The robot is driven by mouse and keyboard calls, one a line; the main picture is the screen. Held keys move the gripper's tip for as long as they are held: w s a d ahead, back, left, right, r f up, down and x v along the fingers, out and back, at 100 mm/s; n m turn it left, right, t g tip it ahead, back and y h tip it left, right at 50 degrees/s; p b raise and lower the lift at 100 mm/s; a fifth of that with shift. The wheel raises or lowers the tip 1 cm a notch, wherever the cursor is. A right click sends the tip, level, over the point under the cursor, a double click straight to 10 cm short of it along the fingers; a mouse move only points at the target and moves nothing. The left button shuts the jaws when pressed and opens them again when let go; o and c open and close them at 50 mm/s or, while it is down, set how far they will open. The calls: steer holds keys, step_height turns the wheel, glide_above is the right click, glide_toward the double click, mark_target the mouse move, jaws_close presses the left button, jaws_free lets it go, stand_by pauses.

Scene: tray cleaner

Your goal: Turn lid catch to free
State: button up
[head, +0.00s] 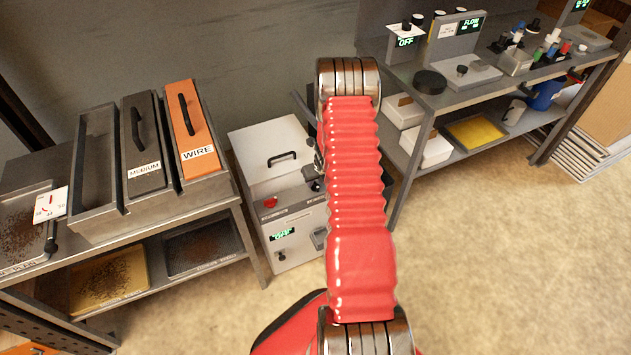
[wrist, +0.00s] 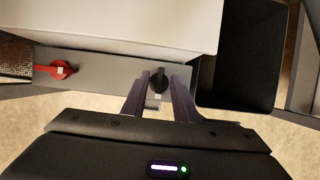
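The white tray cleaner (head: 292,235) stands on the floor between the benches, its white lid (head: 270,158) down. The lid (wrist: 120,22) also fills the top of the wrist view. On the grey strip in front of it are a red knob (wrist: 62,70) at left and a black upright catch (wrist: 159,80). My gripper (wrist: 159,82) is open, its two fingers either side of the black catch, with small gaps showing. Contact with the catch cannot be told. In the head view my red arm hides most of the gripper; the red knob (head: 270,202) is visible.
A bench at left holds a grey bin, a MEDIUM box (head: 143,145) and an orange WIRE box (head: 190,130), with dirty trays below. A shelf bench (head: 470,85) at right carries devices and bottles. The floor in front is clear.

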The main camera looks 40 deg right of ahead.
steer(key=shift+w+f, duration=0.15)
steer(key=shift+f, duration=0.15)
steer(key=shift+c, duration=0.3)
jaws_close()
